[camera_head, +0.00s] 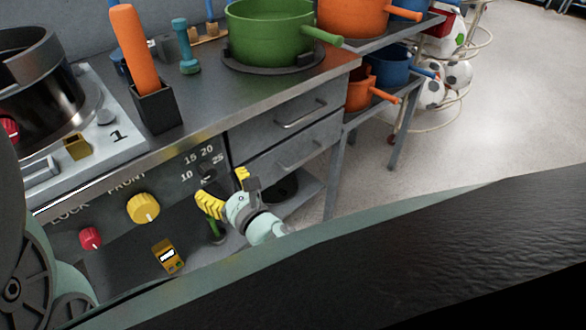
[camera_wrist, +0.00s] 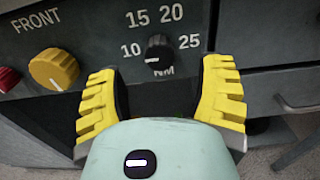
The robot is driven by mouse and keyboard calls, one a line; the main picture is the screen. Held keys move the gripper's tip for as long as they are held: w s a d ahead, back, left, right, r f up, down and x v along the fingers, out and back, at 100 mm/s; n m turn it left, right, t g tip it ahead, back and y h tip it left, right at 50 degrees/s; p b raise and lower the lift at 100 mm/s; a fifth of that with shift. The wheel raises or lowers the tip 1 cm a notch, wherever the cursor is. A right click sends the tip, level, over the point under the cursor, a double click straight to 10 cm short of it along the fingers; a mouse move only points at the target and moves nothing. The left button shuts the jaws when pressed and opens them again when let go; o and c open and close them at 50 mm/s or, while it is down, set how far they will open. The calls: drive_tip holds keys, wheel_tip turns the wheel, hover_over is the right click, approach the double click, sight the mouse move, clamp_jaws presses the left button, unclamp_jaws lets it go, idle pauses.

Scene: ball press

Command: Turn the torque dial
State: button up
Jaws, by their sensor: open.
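The torque dial is a small black knob (camera_wrist: 158,54) on the dark front panel, ringed by the numbers 10, 15, 20 and 25 with NM below. Its white pointer mark lies toward the left, near the 10 side. In the head view the dial (camera_head: 207,171) sits just above my gripper and is partly shaded. My gripper (camera_head: 226,191) has yellow ribbed fingers. In the wrist view my gripper (camera_wrist: 162,98) is open and empty, with one finger low on each side of the dial. The fingers appear apart from the knob.
A yellow FRONT knob (camera_head: 143,208) and a red LOCK knob (camera_head: 90,238) are left of the dial. Drawers with handles (camera_head: 301,113) are to the right. A green pot (camera_head: 268,30) and an orange cylinder in a black holder (camera_head: 155,107) stand on the bench above. Open floor lies right.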

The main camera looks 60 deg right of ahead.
sight(211, 175)
drive_tip(key=shift+x, duration=2.75)
drive_tip(key=shift+o, duration=0.2)
clamp_jaws()
